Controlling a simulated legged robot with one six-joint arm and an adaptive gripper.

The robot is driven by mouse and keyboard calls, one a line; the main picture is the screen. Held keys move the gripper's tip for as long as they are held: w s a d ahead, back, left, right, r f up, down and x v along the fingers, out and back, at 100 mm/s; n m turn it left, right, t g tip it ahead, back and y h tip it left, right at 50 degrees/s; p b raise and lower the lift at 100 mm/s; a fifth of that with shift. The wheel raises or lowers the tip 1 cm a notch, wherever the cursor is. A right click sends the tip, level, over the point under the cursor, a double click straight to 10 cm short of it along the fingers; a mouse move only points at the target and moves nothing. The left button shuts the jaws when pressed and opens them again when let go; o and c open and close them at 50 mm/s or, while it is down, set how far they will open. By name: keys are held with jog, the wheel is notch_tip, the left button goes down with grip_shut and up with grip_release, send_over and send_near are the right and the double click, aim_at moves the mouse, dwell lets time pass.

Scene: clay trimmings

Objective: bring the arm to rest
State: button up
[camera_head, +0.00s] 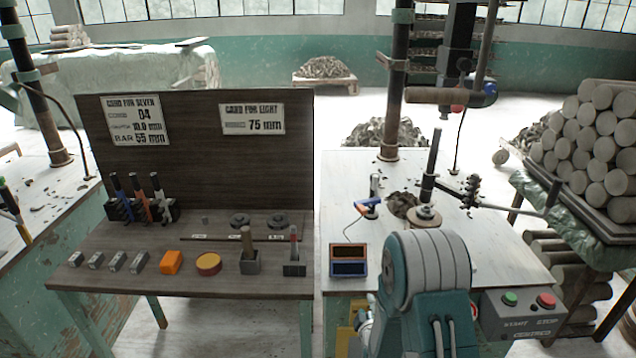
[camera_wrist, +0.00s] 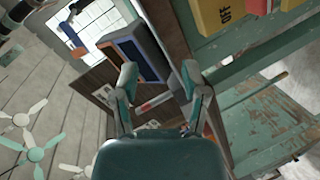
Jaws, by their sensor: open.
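My arm (camera_head: 428,275) is folded in front of the right bench in the head view, its rounded teal and grey links near the front edge. My gripper (camera_wrist: 158,82) shows in the wrist view with its two teal fingers spread apart and nothing held between them. Beyond the fingers is a two-part box with blue and orange sections (camera_wrist: 134,58). The same box stands on the right bench in the head view (camera_head: 348,271). My gripper is largely hidden behind the arm links in the head view.
The left bench (camera_head: 110,285) holds small blocks and tools before a dark board (camera_head: 200,150). Clay logs (camera_head: 590,135) are stacked at right.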

jog(key=s+d+r+m+g, duration=0.1)
jog(key=s+r+m+g, duration=0.2)
jog(key=r, duration=0.7)
jog(key=s+r+m+g, duration=0.1)
jog(key=s+r+m, duration=0.35)
jog(key=r, duration=0.55)
jog(key=s+r+m+g, duration=0.2)
jog(key=s+r+m, duration=0.1)
jog(key=s, duration=0.9)
jog(key=s+d+r+m+g, duration=0.1)
jog(key=s+r+m+g, duration=0.2)
jog(key=s, duration=1)
notch_tip(320, 180, up, 3)
jog(key=shift+s+d+f, duration=0.1)
jog(key=shift+s+d, duration=0.05)
jog(key=shift+d, duration=0.05)
